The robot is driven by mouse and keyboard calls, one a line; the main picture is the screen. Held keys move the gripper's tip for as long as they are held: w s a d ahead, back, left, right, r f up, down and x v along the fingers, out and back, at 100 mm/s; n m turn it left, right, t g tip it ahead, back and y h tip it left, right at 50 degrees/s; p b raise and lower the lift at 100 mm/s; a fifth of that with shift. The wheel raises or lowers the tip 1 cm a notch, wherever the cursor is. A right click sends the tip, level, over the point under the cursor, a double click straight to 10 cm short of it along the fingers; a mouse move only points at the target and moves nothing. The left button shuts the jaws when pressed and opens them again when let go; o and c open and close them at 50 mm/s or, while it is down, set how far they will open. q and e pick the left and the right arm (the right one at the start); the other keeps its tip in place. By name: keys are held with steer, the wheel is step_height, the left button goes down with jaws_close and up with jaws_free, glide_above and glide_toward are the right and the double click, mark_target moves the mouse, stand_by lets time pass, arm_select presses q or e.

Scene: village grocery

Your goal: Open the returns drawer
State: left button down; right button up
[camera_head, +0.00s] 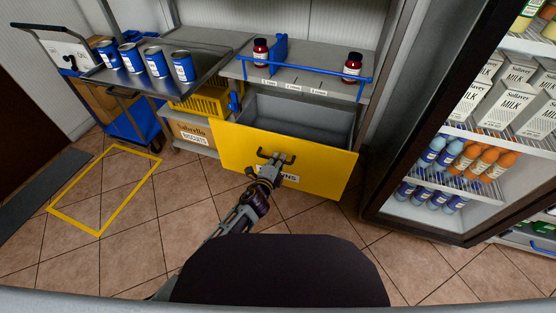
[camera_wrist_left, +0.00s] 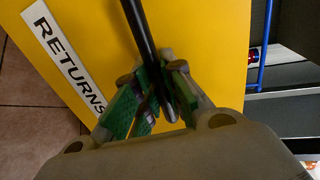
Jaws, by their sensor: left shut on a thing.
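The returns drawer (camera_head: 230,146) has a yellow front with a white label that is partly hidden by my arm. It stands pulled out from the shelf unit, and its grey inside (camera_head: 300,118) shows and looks empty. My left gripper (camera_head: 272,163) is at the dark bar handle (camera_head: 285,158) on the drawer front. In the left wrist view the green-padded fingers (camera_wrist_left: 155,95) are shut around the black handle (camera_wrist_left: 140,35), beside the RETURNS label (camera_wrist_left: 65,55). My right gripper is not in view.
A cart with several blue cans (camera_head: 154,62) stands at the left. A fridge (camera_head: 400,215) with milk and bottles stands at the right. Two dark jars (camera_head: 352,66) stand on the shelf above the drawer. A yellow floor outline (camera_head: 76,222) surrounds clear tiles.

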arm_select(q)
steer(key=c, duration=1.5)
jaws_free()
steer(key=shift+r, duration=0.15)
